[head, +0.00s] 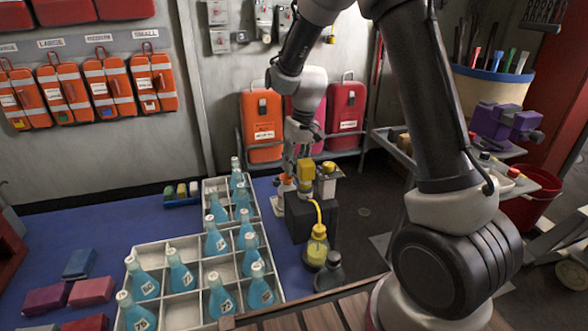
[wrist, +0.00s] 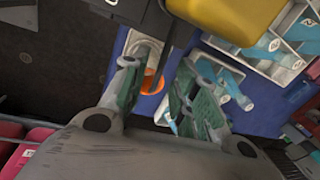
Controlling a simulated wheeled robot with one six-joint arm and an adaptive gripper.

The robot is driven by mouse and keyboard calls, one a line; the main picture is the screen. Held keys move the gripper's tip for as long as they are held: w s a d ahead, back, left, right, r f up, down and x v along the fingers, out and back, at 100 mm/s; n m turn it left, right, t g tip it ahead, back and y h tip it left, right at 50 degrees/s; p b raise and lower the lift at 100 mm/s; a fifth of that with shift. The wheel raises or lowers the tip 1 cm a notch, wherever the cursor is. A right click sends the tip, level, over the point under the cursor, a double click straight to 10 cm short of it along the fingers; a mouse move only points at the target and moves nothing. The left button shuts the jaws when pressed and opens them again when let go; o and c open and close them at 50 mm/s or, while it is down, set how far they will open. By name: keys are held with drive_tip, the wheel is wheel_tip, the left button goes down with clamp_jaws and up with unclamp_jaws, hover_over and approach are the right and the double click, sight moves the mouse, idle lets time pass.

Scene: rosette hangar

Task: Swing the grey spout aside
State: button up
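A dispenser with a dark box body (head: 312,223) and yellow tops (head: 306,171) stands at the right end of the blue surface. In the wrist view, a dark grey bar (wrist: 172,58) reaches down between my fingers; it may be the grey spout, but its full shape is hidden. An orange ring (wrist: 152,84) shows below, between the fingers.
A yellow flask (head: 317,246) and a dark grey flask (head: 331,271) stand before the dispenser. A pale divided crate (head: 185,305) with several blue flasks lies left. Orange and red cases (head: 262,127) stand behind. A laden cart (head: 540,180) is at right.

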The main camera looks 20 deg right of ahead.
drive_tip(key=shift+a+f, duration=0.1)
drive_tip(key=shift+f, duration=0.65)
clamp_jaws()
